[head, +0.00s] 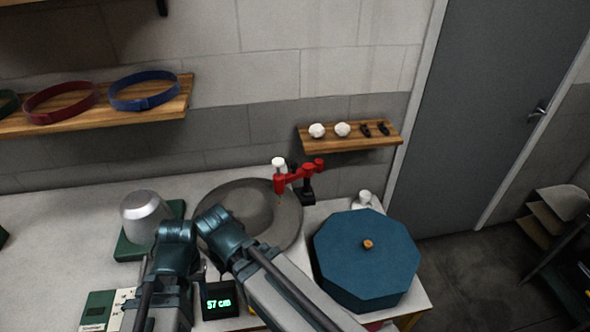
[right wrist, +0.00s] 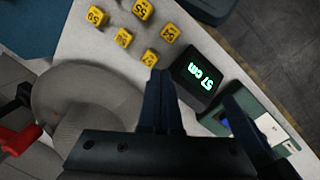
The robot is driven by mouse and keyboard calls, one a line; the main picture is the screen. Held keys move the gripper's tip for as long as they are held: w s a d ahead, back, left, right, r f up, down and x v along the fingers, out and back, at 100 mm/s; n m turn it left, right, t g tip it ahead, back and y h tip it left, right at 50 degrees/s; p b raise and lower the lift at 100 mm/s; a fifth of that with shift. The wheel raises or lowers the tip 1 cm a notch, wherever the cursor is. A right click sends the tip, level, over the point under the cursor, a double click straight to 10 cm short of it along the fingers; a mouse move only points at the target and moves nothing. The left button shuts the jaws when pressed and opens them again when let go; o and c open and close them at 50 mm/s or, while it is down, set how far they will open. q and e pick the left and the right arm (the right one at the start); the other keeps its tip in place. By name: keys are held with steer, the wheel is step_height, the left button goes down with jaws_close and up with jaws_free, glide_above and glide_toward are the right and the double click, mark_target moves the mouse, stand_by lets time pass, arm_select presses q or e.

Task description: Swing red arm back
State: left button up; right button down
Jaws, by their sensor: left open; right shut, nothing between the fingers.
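The red arm (head: 298,175) stands on a dark post at the back right of the grey hat (head: 216,203), reaching over its rim, with a white knob at its left end. Part of the red arm (right wrist: 15,140) also shows at the left edge of the right wrist view. My left gripper (head: 200,270) is low in the head view, in front of the hat and largely hidden by my arms; it is open. My right gripper (right wrist: 160,78) is shut and empty, over the table beside the hat and apart from the red arm.
A display reading 57 cm (head: 219,300) stands in front of the hat. A blue octagonal box (head: 345,265) is to the right, a silver dome (head: 146,215) to the left. Several yellow numbered cubes (right wrist: 122,37) lie on the table. Wall shelves (head: 350,140) are behind.

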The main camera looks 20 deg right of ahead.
steer(key=c, duration=1.6)
jaws_free()
